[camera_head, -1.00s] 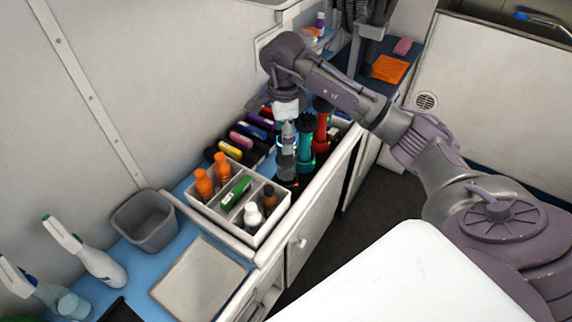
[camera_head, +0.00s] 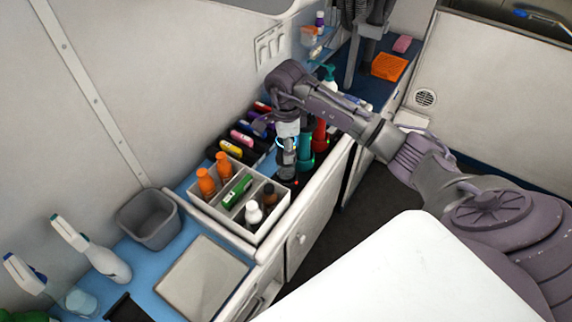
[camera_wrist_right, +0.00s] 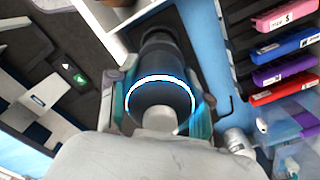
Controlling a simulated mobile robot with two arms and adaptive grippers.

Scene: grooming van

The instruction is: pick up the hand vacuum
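A dark grey, upright hand vacuum (camera_head: 287,160) with a glowing ring stands in the dark bay behind the divided white caddy. My right gripper (camera_head: 288,146) is directly over it, pointing down. In the right wrist view, the dark body of the hand vacuum (camera_wrist_right: 160,95) fills the space between the fingers of my right gripper (camera_wrist_right: 160,103). The fingers are on either side of it and look open; firm contact cannot be seen. My left gripper is not in view.
The white caddy (camera_head: 262,234) with bottles is in front, and colored clippers (camera_head: 243,138) lie to the left. A grey bin (camera_head: 150,218) stands on the blue counter.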

